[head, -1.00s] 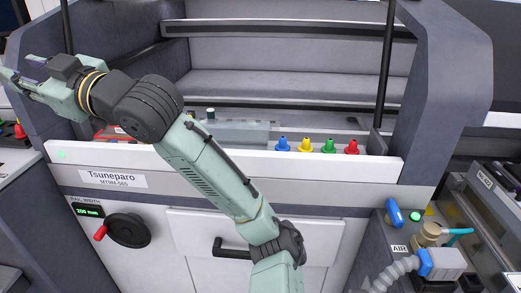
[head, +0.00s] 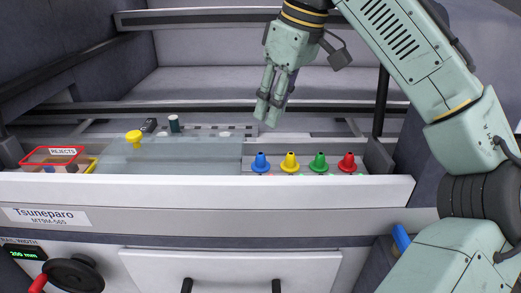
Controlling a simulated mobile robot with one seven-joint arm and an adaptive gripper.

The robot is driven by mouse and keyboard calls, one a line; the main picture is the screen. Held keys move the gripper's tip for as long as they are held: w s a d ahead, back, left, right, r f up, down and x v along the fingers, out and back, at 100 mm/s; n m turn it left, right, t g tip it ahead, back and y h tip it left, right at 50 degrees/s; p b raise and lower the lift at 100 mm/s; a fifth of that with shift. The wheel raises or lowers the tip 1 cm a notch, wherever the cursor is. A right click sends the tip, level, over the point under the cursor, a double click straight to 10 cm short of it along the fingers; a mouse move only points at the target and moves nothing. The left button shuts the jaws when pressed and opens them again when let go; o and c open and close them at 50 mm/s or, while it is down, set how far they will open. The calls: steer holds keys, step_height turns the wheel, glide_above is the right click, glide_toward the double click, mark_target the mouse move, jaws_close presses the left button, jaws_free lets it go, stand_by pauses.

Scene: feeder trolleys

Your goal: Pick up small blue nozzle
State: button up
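The small blue nozzle (head: 260,162) stands upright at the left end of a short row of coloured nozzles, behind the white front rail of the machine. My gripper (head: 266,116) hangs fingers down above and behind the blue nozzle, apart from it. Its fingers show a gap between them, with nothing held. The base of the blue nozzle is partly hidden by the rail.
Close to its right stand a yellow nozzle (head: 290,162), a green nozzle (head: 319,163) and a red nozzle (head: 347,163). A red-rimmed rejects bin (head: 62,149) and a yellow knob-like piece (head: 133,137) are left. The white rail (head: 210,190) runs in front.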

mark_target(261, 154)
steer(key=shift+s+x, duration=0.15)
steer(key=shift+x, duration=2.5)
steer(key=shift+s+x, duration=0.15)
steer(key=shift+x, duration=2.5)
steer(key=shift+d, duration=0.1)
steer(key=shift+c, duration=0.2)
jaws_close()
